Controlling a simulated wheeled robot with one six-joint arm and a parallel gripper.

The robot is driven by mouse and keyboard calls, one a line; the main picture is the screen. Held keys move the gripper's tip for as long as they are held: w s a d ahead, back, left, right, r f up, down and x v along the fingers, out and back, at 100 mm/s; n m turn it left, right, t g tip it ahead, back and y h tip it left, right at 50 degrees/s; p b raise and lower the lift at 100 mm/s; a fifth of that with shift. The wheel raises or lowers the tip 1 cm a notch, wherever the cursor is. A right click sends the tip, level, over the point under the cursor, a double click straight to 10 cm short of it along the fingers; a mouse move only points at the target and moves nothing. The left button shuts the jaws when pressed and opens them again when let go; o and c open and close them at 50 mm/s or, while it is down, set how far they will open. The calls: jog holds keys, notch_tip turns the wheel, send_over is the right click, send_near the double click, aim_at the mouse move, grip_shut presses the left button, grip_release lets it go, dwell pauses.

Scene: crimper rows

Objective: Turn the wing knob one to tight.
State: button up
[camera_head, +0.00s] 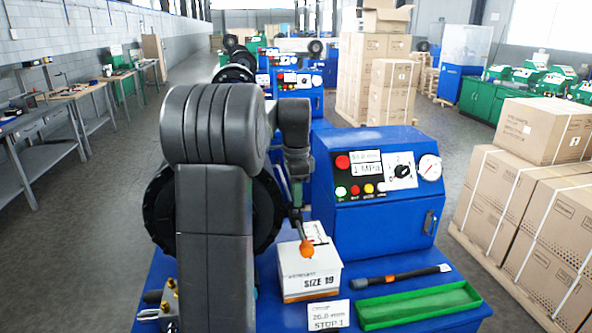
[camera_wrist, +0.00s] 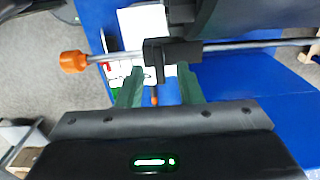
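In the wrist view a dark stop block (camera_wrist: 172,52) sits on a grey rod (camera_wrist: 225,46). A small dark part with an orange tip (camera_wrist: 155,97) hangs from it; this looks like the wing knob, but its wings are not clear. My gripper (camera_wrist: 159,80) is open, its two green-grey fingers on either side of this part, with gaps visible. I cannot tell whether either finger touches it. The rod's end has an orange cap (camera_wrist: 74,62), which also shows in the head view (camera_head: 306,247). My arm hides the knob in the head view.
The blue crimper (camera_head: 375,225) carries a control panel and gauge. On its table are a white SIZE 19 box (camera_head: 311,283), a card reading 26.0 mm STOP 1 (camera_head: 328,316), a green tray (camera_head: 418,306) and a dark tool (camera_head: 403,276). Cartons (camera_head: 540,220) stand at right.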

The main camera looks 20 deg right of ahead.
notch_tip(320, 180, up, 12)
jog(key=shift+b, duration=0.35)
dwell(0.4)
notch_tip(320, 180, down, 14)
jog(key=shift+r+p, duration=0.1)
jog(key=shift+p, duration=0.45)
